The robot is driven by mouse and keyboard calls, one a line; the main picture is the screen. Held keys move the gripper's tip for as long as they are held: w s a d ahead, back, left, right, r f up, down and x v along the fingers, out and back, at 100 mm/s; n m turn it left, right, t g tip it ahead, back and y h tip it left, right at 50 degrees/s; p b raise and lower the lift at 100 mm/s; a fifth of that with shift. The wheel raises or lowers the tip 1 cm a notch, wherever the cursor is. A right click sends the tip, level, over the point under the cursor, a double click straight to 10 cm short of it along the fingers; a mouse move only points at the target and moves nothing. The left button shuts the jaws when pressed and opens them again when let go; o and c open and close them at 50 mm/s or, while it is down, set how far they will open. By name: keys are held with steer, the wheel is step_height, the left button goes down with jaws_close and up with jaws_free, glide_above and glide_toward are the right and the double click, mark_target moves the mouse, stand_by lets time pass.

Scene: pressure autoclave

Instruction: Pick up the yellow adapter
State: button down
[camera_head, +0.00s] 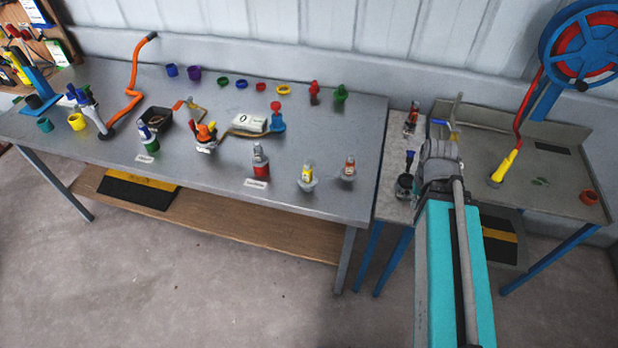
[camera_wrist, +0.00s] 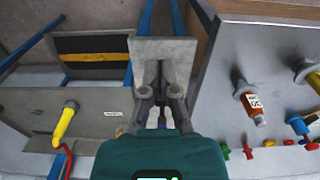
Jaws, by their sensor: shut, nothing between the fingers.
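Several yellow parts are in view, and I cannot tell for sure which one is the adapter. In the head view a yellow ring (camera_head: 283,89) lies in the back row on the long table, and a yellow cup (camera_head: 76,121) stands at its left end. A yellow nozzle (camera_head: 503,167) on a red hose stands on the right-hand bench; it also shows at the left of the wrist view (camera_wrist: 66,121). My gripper (camera_wrist: 161,66) is shut and empty above the small side table (camera_wrist: 180,48), away from all these yellow parts. In the head view its fingertips are hard to make out.
The long grey table (camera_head: 225,180) holds labelled bottles, coloured rings and cups, a black tray (camera_head: 157,119) and an orange bent arm (camera_head: 133,80). A blue reel (camera_head: 581,45) rises behind the right-hand bench (camera_head: 545,185). Bottles stand on the side table close to my arm.

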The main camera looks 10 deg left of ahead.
steer(key=c, duration=1.3)
jaws_free()
steer(key=shift+c, duration=0.2)
steer(key=o, duration=0.4)
steer(key=shift+w+a, duration=0.15)
steer(key=o, duration=0.7)
steer(key=w+a+n, duration=0.1)
steer(key=w+a+r+n+p, duration=0.1)
steer(key=a, duration=0.1)
steer(key=shift+w, duration=0.2)
steer(key=shift+c, duration=0.2)
steer(key=w+a+n, duration=0.1)
steer(key=a, duration=0.2)
steer(key=w+a+r+n+p, duration=0.1)
steer(key=w+a+n, duration=0.1)
steer(key=a, duration=0.1)
steer(key=w+a+n, duration=0.2)
steer(key=a, duration=0.1)
steer(key=shift+a+r+p, duration=0.25)
steer(key=shift+r+p, duration=0.05)
steer(key=shift+p, duration=0.05)
step_height(320, 180, up, 3)
steer(key=n+p, duration=0.3)
steer(key=n, duration=0.6)
glide_above(307, 163)
steer(key=shift+d+f, duration=0.15)
steer(key=shift+d, duration=0.25)
steer(key=shift+a, duration=0.35)
step_height(307, 163, down, 9)
steer(key=b, duration=0.9)
